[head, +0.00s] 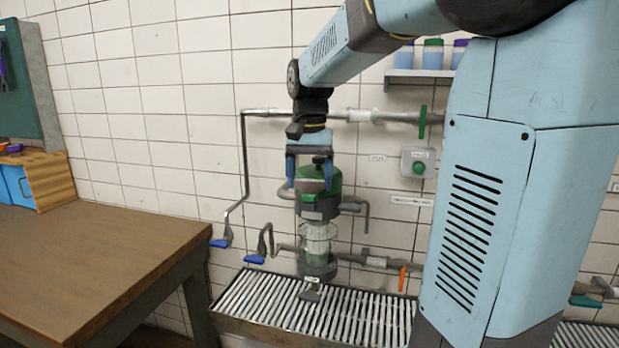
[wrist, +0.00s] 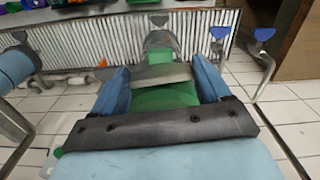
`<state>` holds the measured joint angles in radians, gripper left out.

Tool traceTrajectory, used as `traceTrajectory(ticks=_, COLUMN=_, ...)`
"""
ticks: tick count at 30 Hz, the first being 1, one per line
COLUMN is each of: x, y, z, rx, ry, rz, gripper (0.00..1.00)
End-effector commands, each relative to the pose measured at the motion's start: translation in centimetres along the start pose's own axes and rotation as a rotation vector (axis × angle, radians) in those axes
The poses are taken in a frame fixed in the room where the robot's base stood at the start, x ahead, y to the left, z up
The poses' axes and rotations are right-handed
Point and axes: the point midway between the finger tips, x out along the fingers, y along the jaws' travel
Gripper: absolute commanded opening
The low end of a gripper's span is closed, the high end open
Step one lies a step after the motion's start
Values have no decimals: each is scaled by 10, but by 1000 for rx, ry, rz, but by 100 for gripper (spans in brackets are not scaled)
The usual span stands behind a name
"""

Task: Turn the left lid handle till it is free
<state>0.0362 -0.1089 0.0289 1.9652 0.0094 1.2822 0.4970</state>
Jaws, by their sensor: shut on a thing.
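A filter vessel stands against the tiled wall in the head view, with a green lid (head: 335,182) above a clear glass body (head: 318,238). A grey lid handle (head: 311,186) shows on top of the lid. My gripper (head: 310,180) points down over the lid, with its blue fingers on either side of the handle, shut on it. In the wrist view my gripper (wrist: 162,80) spans the grey handle (wrist: 163,76), with the green lid (wrist: 165,97) behind it. The exact finger contact is partly hidden.
Grey pipes with blue levers (head: 220,243) run left of the vessel. A slatted drain tray (head: 300,305) lies below. An orange lever (head: 402,278) and a green-button box (head: 418,163) are to the right. A wooden table (head: 90,260) fills the left.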

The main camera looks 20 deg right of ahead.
Motion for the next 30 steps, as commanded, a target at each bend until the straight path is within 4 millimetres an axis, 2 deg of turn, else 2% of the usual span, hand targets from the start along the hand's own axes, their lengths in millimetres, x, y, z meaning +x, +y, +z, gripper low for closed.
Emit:
traceTrajectory(ticks=9, x=0, y=1, z=0, rx=-242, ry=-1, rz=0, gripper=46)
traceTrajectory(ticks=22, x=0, y=1, z=0, rx=-280, ry=-1, rz=0, gripper=46)
traceTrajectory(ticks=23, x=0, y=1, z=0, rx=-280, ry=-1, rz=0, gripper=79)
traceTrajectory(ticks=30, x=0, y=0, z=0, rx=-279, ry=-1, rz=0, gripper=100)
